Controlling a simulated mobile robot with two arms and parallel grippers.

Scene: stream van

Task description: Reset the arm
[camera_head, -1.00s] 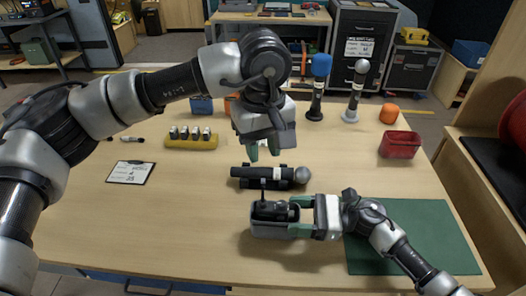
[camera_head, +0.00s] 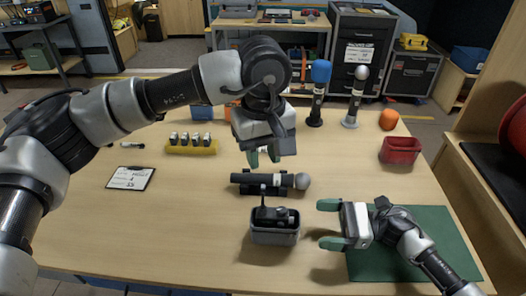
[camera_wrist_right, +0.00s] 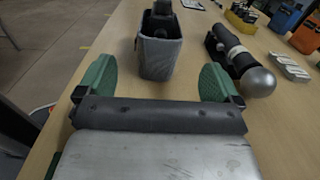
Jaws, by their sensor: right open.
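My right gripper (camera_head: 330,224) is open and empty over the left edge of the green mat, to the right of a small grey bin (camera_head: 274,237). In the right wrist view the grey bin (camera_wrist_right: 160,58) stands ahead, between the open green fingers (camera_wrist_right: 158,80) and apart from them. The bin has dark items in it. My left gripper (camera_head: 263,158) hangs above the table behind a black microphone (camera_head: 255,179), its green fingers apart with nothing seen between them. The microphone lies on a dark stand and also shows in the right wrist view (camera_wrist_right: 236,58).
The green mat (camera_head: 425,225) is at the right. A red bin (camera_head: 400,150), an orange ball (camera_head: 389,119) and two upright microphones, one blue-topped (camera_head: 318,90) and one silver-topped (camera_head: 354,95), stand at the back right. A yellow battery tray (camera_head: 190,148) and a clipboard (camera_head: 130,178) are left.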

